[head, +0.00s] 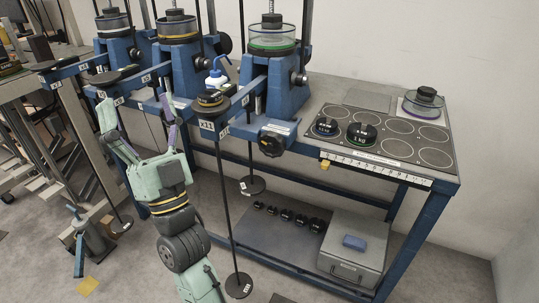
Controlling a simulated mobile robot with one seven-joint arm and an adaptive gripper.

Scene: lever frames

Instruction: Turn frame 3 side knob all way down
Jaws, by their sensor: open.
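Three blue lever frames stand in a row along the wall bench. The rightmost lever frame (264,90) carries a clear round cell with a green ring on top. A dark side knob (299,78) sits on its right flank. A larger black knob (272,144) sits low at its front, below a small label plate. I cannot read a frame number clearly. My gripper (138,116) is open and empty, with its fingers pointing up and apart. In the picture it is left of the rightmost frame and in front of the other two, apart from both knobs.
A lever arm end with stacked weights (211,99) and a hanging rod (228,210) stand between my gripper and the rightmost frame. The bench top (440,166) at right holds black weights (362,134). A grey box (352,262) is on the lower shelf.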

